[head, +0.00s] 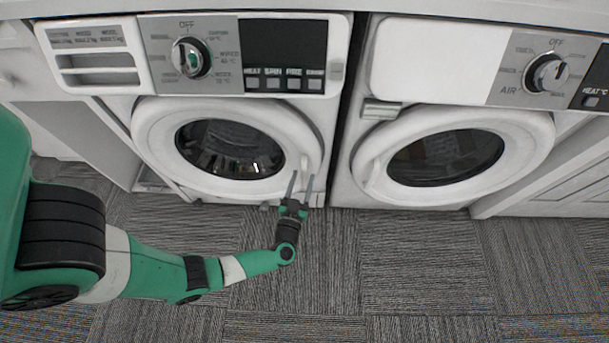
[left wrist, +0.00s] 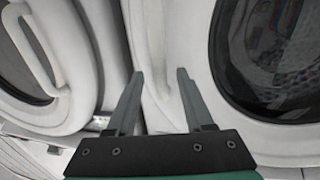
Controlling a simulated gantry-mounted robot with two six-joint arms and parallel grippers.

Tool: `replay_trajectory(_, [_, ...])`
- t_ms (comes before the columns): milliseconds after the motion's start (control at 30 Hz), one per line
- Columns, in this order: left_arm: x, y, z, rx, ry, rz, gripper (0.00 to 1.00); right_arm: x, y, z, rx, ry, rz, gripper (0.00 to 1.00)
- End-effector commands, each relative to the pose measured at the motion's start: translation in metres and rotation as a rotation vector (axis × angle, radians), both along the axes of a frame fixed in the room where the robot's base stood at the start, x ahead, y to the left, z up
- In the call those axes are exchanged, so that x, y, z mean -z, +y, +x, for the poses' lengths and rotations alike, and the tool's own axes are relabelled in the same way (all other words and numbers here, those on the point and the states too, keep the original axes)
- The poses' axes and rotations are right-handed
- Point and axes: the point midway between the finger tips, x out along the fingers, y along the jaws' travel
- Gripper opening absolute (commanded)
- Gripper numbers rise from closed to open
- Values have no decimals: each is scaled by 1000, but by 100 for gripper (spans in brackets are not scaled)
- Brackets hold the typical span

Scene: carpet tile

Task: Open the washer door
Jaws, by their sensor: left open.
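The washer is the left machine, with a round white door (head: 152,130) around dark glass (head: 230,148). The door appears shut. Its pale handle (head: 305,163) is at the door's right edge. My left gripper (head: 302,177) is open, with its fingers pointing at the handle area. In the left wrist view, the gripper (left wrist: 160,76) has its two grey fingers apart, with the white door edge and handle strip (left wrist: 150,50) showing between them. The washer's dark glass (left wrist: 270,55) is on the right there. I cannot tell whether the fingers touch the handle. My right gripper is not in view.
A dryer (head: 420,60) with its own round door (head: 535,125) stands close on the right. The dryer door and handle (left wrist: 40,50) show at the left in the left wrist view. Grey carpet tile (head: 400,270) in front is clear.

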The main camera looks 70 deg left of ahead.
Motion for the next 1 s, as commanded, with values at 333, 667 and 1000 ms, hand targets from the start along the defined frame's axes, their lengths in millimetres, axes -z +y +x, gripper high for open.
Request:
replay_trajectory(333, [0,22,16,1,-1,-1,52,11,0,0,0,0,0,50])
replay_trajectory(667, [0,22,16,1,-1,-1,20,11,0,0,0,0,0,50])
replay_trajectory(1000, [0,22,16,1,0,-1,0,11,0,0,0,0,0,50])
